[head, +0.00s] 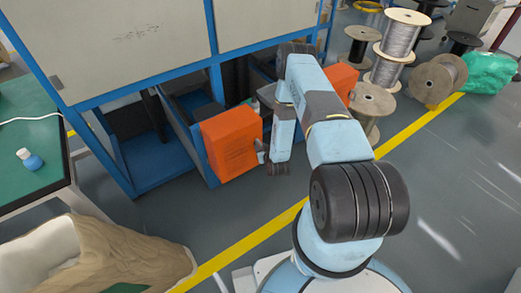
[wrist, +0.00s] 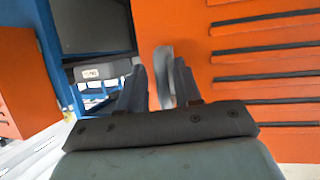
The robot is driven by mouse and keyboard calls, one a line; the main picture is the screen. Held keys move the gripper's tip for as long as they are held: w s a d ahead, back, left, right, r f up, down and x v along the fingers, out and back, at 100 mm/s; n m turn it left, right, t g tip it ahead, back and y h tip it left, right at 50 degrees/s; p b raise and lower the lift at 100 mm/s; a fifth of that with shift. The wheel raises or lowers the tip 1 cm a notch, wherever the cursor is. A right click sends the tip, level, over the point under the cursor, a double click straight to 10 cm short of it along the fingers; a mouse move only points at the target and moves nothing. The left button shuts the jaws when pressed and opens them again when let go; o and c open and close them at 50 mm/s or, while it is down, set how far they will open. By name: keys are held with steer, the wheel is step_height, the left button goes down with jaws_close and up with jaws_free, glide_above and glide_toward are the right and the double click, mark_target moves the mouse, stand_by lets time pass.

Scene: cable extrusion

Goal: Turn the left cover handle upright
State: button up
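The left orange cover (head: 230,143) stands at the blue machine frame in the head view, left of my arm. In the wrist view an orange panel with dark slots (wrist: 265,65) fills the right side. A grey handle (wrist: 164,72) stands out in front of the panel's left edge and runs up and down the picture. My gripper (wrist: 160,82) has its two dark fingers apart, one on each side of the handle. I see a narrow gap at the left finger; contact at the right finger is unclear.
A second orange cover (head: 341,80) is behind my arm. The blue frame (head: 150,165) with pale panels is at the left. A green table (head: 35,135) and a brown sack (head: 100,260) are nearer. Cable spools (head: 397,45) stand at the back right; the right floor is clear.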

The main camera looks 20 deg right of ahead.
steer(key=shift+w+a, duration=0.1)
steer(key=shift+a, duration=0.05)
steer(key=v, duration=1.3)
steer(key=shift+s, duration=0.4)
steer(key=shift+r, duration=0.15)
